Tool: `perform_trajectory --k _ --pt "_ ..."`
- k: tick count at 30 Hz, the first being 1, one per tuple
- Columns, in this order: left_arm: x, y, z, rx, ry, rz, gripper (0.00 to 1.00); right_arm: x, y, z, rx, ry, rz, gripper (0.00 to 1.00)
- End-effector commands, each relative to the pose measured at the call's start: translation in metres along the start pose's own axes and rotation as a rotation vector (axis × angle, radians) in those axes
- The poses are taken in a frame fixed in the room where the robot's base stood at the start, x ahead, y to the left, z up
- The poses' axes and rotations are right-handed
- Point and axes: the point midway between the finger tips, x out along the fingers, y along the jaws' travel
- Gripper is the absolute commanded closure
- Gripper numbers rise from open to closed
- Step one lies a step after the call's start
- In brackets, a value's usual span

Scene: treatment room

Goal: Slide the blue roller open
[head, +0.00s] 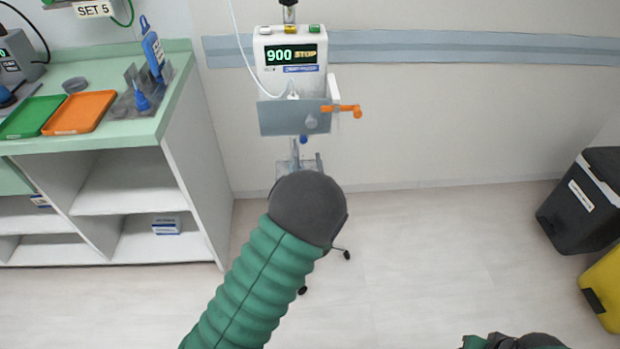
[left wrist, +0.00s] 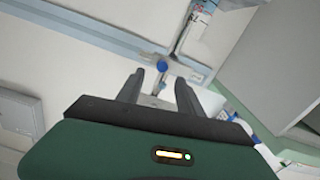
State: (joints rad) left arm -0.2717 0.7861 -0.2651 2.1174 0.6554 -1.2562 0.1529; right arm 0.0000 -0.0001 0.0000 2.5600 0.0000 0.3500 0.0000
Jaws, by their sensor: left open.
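A small blue part, likely the blue roller (head: 303,139), shows just below the grey plate under the pump in the head view. In the left wrist view a round blue part (left wrist: 162,66) lies beyond the fingertips, near the middle; I cannot tell for certain that it is the roller. My left gripper (left wrist: 157,85) is open, its two dark fingers apart with nothing seen held between them. In the head view my left arm's dark rounded end hides most of that gripper and the lower stand. My right gripper is not seen.
The infusion pump (head: 290,48) reads 900 STOP, with an orange clamp handle (head: 345,110) at its right. A shelf unit (head: 185,120) with green (head: 32,117) and orange trays (head: 80,112) stands left. A black bin (head: 580,205) and yellow bin (head: 605,285) stand right.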

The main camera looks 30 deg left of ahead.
Motion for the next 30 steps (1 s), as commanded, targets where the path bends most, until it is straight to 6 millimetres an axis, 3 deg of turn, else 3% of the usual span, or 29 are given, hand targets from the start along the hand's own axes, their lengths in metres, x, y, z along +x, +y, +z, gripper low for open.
perform_trajectory --k 6,10,26,30 --pt "-0.059 0.002 -0.001 0.002 -0.002 0.003 0.57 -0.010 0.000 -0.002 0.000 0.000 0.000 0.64" --pt "-0.079 0.001 0.001 0.000 -0.002 0.001 0.57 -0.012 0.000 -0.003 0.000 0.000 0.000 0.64" --pt "-0.086 0.001 0.001 0.000 -0.002 0.001 0.57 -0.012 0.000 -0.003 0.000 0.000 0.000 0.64" --pt "-0.084 0.005 0.013 -0.020 -0.123 0.015 0.57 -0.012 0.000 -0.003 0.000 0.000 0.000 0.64"
